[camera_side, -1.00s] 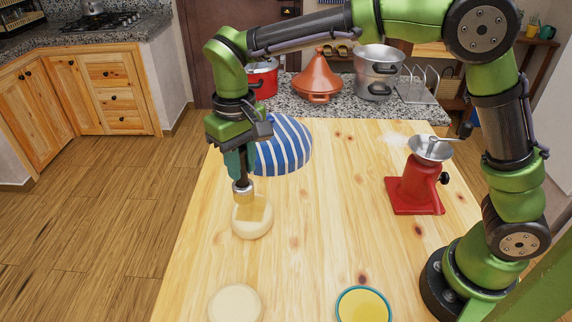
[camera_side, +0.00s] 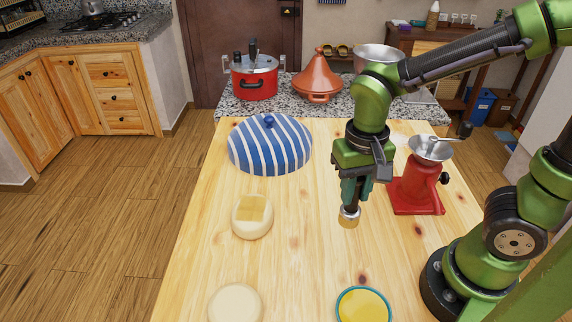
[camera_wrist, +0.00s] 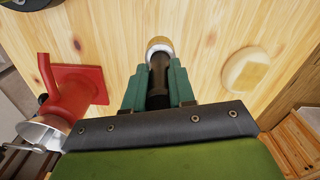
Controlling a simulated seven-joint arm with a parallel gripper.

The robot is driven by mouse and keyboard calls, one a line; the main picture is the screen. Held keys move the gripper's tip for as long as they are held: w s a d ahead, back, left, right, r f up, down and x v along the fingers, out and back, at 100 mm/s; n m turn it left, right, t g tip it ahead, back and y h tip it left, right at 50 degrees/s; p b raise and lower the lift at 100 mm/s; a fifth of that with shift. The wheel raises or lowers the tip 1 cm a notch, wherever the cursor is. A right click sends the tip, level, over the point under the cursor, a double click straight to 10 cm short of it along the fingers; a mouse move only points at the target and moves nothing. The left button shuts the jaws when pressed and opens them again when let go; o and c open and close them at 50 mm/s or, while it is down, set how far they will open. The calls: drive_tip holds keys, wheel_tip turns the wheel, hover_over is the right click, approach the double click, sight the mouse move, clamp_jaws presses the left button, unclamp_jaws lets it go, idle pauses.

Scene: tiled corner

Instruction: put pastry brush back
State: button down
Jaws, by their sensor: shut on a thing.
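My gripper (camera_side: 354,192) is shut on the pastry brush (camera_side: 349,214), with the bristles pointing down over the bare table; I cannot tell how high above the top they are. In the wrist view the dark handle, metal band and pale bristles of the brush (camera_wrist: 158,50) stick out from between my green fingers (camera_wrist: 157,88). A pale round of dough (camera_side: 252,221) lies left of my gripper, with a yellowish square patch on its top. It also shows at the right of the wrist view (camera_wrist: 236,62). A teal-rimmed bowl of yellow liquid (camera_side: 363,307) stands at the front.
A red grinder (camera_side: 416,190) stands close right of my gripper. A blue striped dome (camera_side: 270,147) stands at the back left. A second pale round (camera_side: 235,304) lies front left. The middle of the wooden table (camera_side: 300,240) is clear.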

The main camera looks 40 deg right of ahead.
sight(351, 211)
drive_tip(key=shift+f, duration=3.6)
drive_tip(key=shift+f, duration=0.15)
drive_tip(key=c, duration=0.9)
unclamp_jaws()
drive_tip(key=shift+c, duration=0.2)
wheel_tip(351, 211, up, 12)
drive_tip(key=shift+f, duration=0.1)
drive_tip(key=shift+d+r, duration=0.1)
drive_tip(key=shift+r, duration=0.3)
drive_tip(key=d+r+n+t+y, duration=0.1)
drive_tip(key=d+r+t+y, duration=0.1)
drive_tip(key=d+r+t, duration=0.2)
drive_tip(key=r+t, duration=0.1)
drive_tip(key=t, duration=0.2)
drive_tip(key=shift+s+r+n, duration=0.2)
drive_tip(key=shift+s+n, duration=0.15)
drive_tip(key=shift+n, duration=0.05)
